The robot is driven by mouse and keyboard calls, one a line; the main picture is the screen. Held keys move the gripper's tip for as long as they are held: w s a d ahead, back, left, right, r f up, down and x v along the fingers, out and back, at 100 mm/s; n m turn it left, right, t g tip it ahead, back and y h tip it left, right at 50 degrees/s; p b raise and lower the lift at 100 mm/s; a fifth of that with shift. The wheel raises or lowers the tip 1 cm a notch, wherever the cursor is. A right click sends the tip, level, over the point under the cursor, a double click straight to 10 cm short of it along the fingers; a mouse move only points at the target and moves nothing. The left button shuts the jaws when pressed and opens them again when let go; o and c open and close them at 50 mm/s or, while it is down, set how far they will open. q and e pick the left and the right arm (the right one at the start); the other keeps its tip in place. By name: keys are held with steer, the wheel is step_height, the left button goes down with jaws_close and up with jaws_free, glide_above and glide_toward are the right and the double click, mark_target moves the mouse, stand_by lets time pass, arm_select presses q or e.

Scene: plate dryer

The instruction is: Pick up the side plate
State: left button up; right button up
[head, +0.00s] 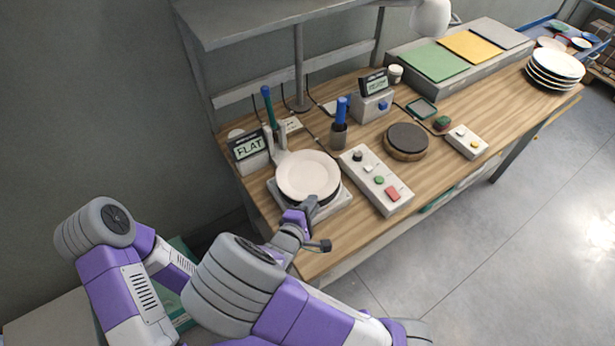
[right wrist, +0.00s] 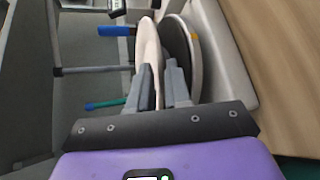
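The side plate (head: 307,174) is round and off-white. In the head view it appears over a dark round disc on a light square device at the table's near left part. My right gripper (head: 300,214) is at its near rim. In the right wrist view the side plate (right wrist: 147,45) shows edge-on, its rim between the close-set fingers of my right gripper (right wrist: 160,80), which look shut on it. The dark disc (right wrist: 182,50) lies beside the plate there, with a narrow gap between them. My left gripper is not in view.
A control box with buttons (head: 376,180) stands right of the plate. A "FLAT" display (head: 249,146) and blue-handled tools (head: 268,103) are behind and left. A round dark-topped stand (head: 406,141) is farther right. Stacked plates (head: 553,69) are at the far right.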

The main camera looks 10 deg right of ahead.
steer(key=x, duration=0.3)
steer(key=shift+w+d+f+b, duration=0.15)
steer(key=shift+w+b, duration=0.15)
steer(key=shift+b, duration=0.05)
steer(key=shift+c, duration=0.2)
jaws_close()
